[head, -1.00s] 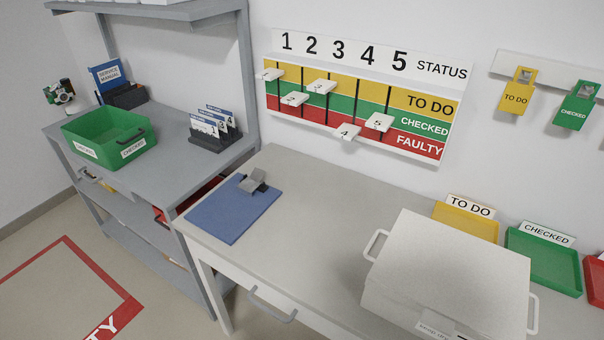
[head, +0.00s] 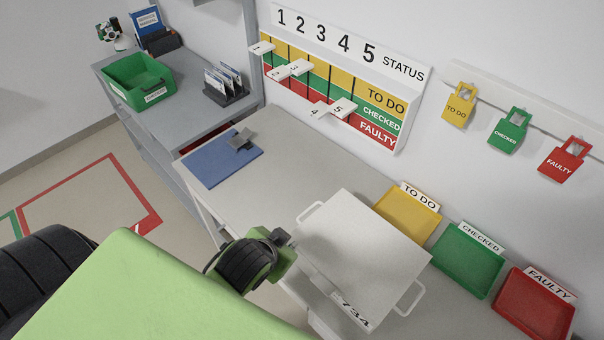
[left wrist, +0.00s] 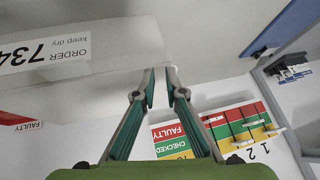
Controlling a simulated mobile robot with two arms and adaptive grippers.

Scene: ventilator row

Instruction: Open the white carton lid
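The white carton stands on the grey table with its flat lid (head: 365,245) down. An order label reading 734 (head: 355,311) is on its near side; the label also shows in the left wrist view (left wrist: 45,50). White handles stick out at the carton's left (head: 308,212) and right (head: 411,299). My left gripper (head: 288,237) is just left of the carton, near its left handle. In the left wrist view my left gripper's fingertips (left wrist: 160,72) are apart with a gap between them, close to the carton's edge. Contact cannot be told. My right gripper is out of view.
Yellow (head: 408,215), green (head: 468,260) and red (head: 533,304) trays stand behind and right of the carton. A blue clipboard (head: 220,165) lies on the table's left part. A status board (head: 335,85) and hanging tags (head: 507,130) are on the wall.

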